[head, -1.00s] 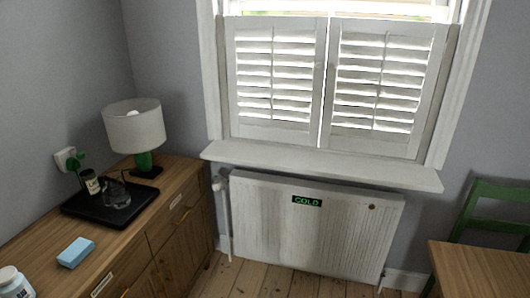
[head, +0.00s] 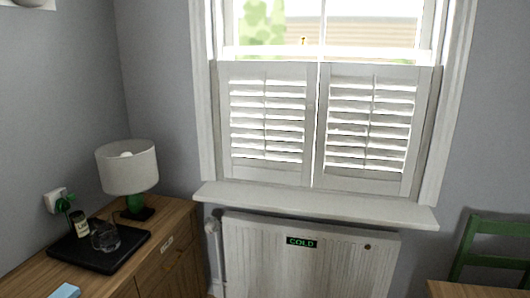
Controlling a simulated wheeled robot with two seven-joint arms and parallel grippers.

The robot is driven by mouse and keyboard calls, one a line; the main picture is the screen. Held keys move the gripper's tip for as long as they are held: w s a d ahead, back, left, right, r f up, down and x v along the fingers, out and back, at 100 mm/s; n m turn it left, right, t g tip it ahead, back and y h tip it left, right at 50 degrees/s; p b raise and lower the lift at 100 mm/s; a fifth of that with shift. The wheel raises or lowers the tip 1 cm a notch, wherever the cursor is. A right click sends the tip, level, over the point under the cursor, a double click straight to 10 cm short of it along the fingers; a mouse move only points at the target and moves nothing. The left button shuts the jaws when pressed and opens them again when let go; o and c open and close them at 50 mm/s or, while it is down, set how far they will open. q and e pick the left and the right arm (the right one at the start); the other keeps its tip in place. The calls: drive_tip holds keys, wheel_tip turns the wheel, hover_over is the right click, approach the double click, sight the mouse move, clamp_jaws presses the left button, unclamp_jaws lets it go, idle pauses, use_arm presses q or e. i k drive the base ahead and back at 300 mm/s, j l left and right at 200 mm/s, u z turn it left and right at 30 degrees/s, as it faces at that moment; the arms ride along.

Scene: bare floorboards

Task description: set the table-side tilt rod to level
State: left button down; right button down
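White plantation shutters cover the lower part of the window, in two closed panels. The right panel (head: 319,130), on the side of the wooden table (head: 475,290), has a thin vertical tilt rod (head: 371,112) down the middle of its slats. The left panel (head: 310,130) has a similar rod (head: 264,112). Bright gaps show between the slats of both panels; their exact angle is hard to tell. Neither of my grippers is in view.
Below the white sill (head: 315,204) stands a radiator (head: 260,262) with a "COLD" label (head: 301,242). A sideboard (head: 182,222) at left holds a lamp (head: 127,168), a black tray (head: 85,262) and a blue block (head: 65,291). A green chair (head: 492,261) stands at the right.

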sight(375, 75)
drive_tip(key=i+l+z, duration=0.1)
drive_tip(key=i+z, duration=0.15)
drive_tip(key=i, duration=0.35)
drive_tip(key=i+z, duration=0.25)
drive_tip(key=i, duration=0.35)
drive_tip(key=i+j+z, duration=0.25)
drive_tip(key=i, duration=0.3)
drive_tip(key=i+j+z, duration=0.15)
drive_tip(key=i+z, duration=0.15)
drive_tip(key=i, duration=0.3)
